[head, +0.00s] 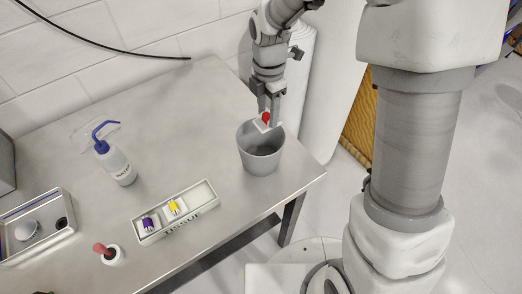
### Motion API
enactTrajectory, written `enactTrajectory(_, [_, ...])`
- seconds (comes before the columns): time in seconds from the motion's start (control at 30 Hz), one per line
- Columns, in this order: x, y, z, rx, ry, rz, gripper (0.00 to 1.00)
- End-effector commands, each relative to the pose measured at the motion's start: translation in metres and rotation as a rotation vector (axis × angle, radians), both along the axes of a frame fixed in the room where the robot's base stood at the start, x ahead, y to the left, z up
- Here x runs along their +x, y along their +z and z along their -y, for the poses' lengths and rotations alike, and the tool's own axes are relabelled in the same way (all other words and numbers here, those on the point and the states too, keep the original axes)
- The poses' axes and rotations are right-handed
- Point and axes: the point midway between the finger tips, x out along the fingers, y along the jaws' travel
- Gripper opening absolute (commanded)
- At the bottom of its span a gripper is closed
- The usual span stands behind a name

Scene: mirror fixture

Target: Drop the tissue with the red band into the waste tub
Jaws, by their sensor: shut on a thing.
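My gripper (269,116) is shut on the tissue with the red band (265,121), a small white piece with a red part between the fingers. It is held over the mouth of the grey waste tub (260,160), near the rim's upper side. The tub stands upright near the right edge of the steel table. From this one view I cannot tell exactly how high the tissue is above the rim. The tub's inside is partly visible and its bottom is hidden.
A white tissue tray (206,194) holds a purple-banded tissue (149,223) and a yellow-banded tissue (175,207). A wash bottle (116,165), a red-topped dropper bottle (111,254) and a metal tray (66,231) stand at left.

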Motion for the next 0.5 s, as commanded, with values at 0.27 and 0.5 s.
enactTrajectory(0.27, [0.0001, -0.0016, -0.0001, 0.0, 0.0, 0.0, 0.06])
enactTrajectory(0.5, [0.0002, -0.0015, -0.0001, 0.001, 0.0, 0.001, 0.85])
